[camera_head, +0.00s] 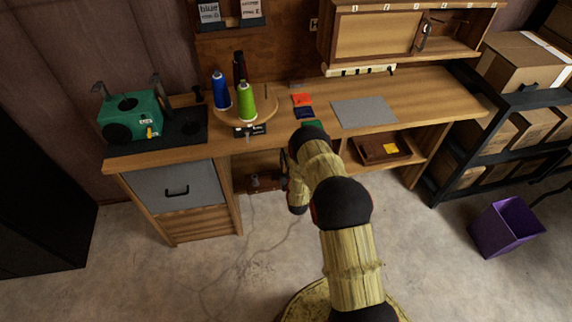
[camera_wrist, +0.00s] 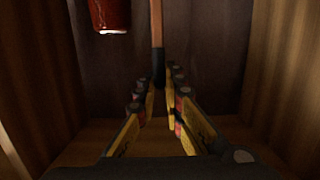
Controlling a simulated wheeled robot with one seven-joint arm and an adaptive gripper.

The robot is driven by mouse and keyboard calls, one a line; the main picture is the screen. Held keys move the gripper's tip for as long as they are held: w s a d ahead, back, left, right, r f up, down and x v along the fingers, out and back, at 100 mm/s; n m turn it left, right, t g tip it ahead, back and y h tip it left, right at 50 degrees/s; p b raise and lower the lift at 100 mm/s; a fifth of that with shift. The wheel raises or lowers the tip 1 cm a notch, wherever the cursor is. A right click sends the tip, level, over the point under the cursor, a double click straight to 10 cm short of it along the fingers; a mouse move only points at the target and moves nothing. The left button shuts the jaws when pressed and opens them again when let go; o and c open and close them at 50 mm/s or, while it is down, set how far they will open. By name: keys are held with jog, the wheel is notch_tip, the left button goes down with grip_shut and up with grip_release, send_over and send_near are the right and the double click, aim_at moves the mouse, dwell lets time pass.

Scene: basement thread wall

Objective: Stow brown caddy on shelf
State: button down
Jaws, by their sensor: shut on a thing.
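The brown caddy (camera_head: 266,186) is low in the open bay under the bench, to the right of the grey drawer. Dark, small contents show in it, too small to make out. My gripper (camera_head: 284,170) is beside the caddy at its right, partly hidden by my arm. In the wrist view, my gripper (camera_wrist: 159,88) is shut on a thin brown bar with a black grip (camera_wrist: 158,68), which looks like the caddy's handle. The caddy's body is mostly hidden there. The shelf's wooden surface (camera_wrist: 90,135) shows below the fingers.
Wooden walls (camera_wrist: 275,75) stand close on both sides of my gripper. A red cylinder (camera_wrist: 109,15) shows at upper left. A brown tray (camera_head: 366,153) sits on the right under-bench shelf. Thread spools (camera_head: 246,105) stand on the bench. A purple bin (camera_head: 505,227) stands at right.

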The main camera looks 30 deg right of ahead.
jog(key=shift+r+b+x, duration=0.15)
jog(key=shift+b+x, duration=0.15)
jog(key=shift+x, duration=0.6)
jog(key=shift+r+b+x, duration=0.1)
jog(key=shift+b+x, duration=0.2)
jog(key=shift+x, duration=0.55)
jog(key=shift+f, duration=0.45)
jog(key=c, duration=1.9)
grip_release()
jog(key=shift+o, duration=0.4)
jog(key=shift+f, duration=0.1)
jog(key=shift+f, duration=0.1)
